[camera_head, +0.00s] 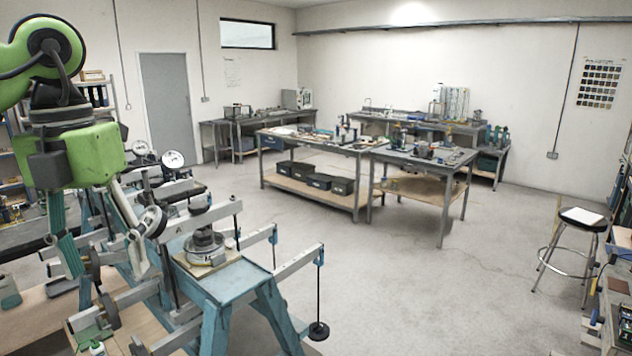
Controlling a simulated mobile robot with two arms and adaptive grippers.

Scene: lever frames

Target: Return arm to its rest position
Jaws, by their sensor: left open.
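My left arm, green and black, comes in at the upper left. Its gripper (107,262) points down with its fingers spread apart, over the lever frames at the lower left. I see nothing held between the fingers. The blue lever frame (222,277) carries grey metal beams (296,262), and a stack of dark round weights (204,246) sits on its top. A black disc weight (318,331) hangs on a rod from a beam's right end. Whether the fingers touch the frame parts behind them, I cannot tell. My right gripper is out of view.
Workbenches (311,196) with tools and black bins stand mid-room. A grey door (168,105) is at the back. Floor between the lever frames and stool is clear.

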